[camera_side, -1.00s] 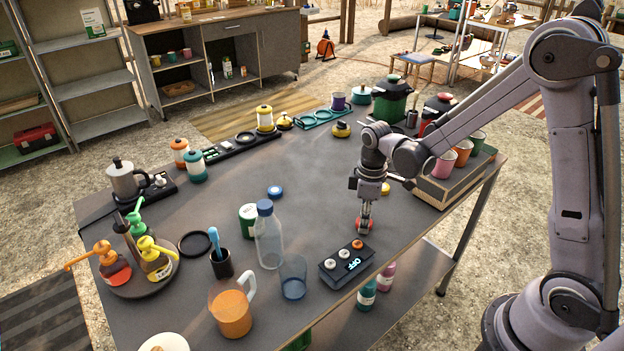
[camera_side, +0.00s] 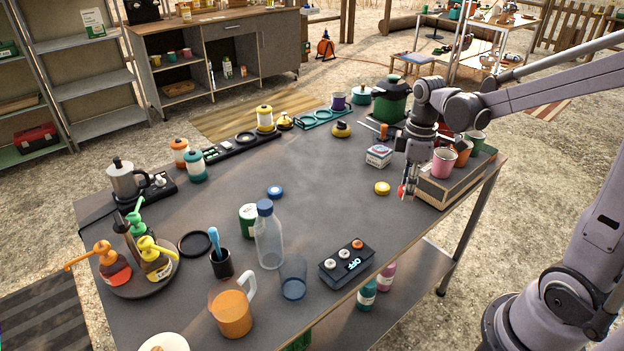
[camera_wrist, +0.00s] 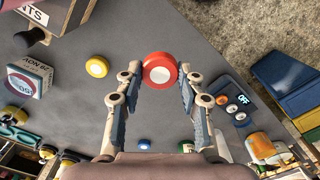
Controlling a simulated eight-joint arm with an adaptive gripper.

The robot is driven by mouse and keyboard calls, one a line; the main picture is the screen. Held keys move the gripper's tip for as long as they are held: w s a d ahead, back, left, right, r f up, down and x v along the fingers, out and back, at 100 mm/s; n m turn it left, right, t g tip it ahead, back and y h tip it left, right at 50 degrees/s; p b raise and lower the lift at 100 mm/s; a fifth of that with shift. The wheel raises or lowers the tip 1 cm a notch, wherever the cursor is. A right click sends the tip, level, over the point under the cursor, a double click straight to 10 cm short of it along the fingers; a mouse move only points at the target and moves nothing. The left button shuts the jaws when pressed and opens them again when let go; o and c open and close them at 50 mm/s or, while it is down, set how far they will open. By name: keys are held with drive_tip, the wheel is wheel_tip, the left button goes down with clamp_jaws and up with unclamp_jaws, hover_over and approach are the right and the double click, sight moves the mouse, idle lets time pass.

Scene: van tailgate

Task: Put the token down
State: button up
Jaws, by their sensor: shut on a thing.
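The red token with a pale centre (camera_wrist: 160,71) is held between the fingertips of my gripper (camera_wrist: 158,76) in the wrist view. In the side view my gripper (camera_side: 406,190) is near the right edge of the table, just left of the wooden cup crate, and the red token (camera_side: 402,191) shows only partly there. A yellow token (camera_side: 382,188) lies flat on the table to the left of my gripper. A blue token (camera_side: 274,192) lies farther left. Whether the held token touches the table is hard to tell.
The crate (camera_side: 440,196) with coloured cups stands close to my gripper. A small white box (camera_side: 378,156) sits behind the yellow token. A dark switch box (camera_side: 347,263) and a glass bottle (camera_side: 268,238) stand toward the front. The middle of the table (camera_side: 325,195) is clear.

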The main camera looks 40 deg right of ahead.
drive_tip(key=shift+s+d+r, duration=0.5)
drive_tip(key=shift+d+r, duration=0.05)
drive_tip(key=shift+d, duration=0.2)
drive_tip(key=shift+w+r, duration=0.2)
drive_tip(key=shift+r, duration=0.05)
drive_tip(key=w+a+r+n, duration=0.1)
drive_tip(key=w+a+r, duration=0.3)
drive_tip(key=w+a, duration=0.6)
hover_over(250, 211)
drive_tip(key=f, duration=0.3)
drive_tip(key=shift+d+f, duration=0.25)
drive_tip(key=shift+d, duration=0.1)
drive_tip(key=shift+a+f, duration=0.35)
drive_tip(key=shift+f, duration=1.85)
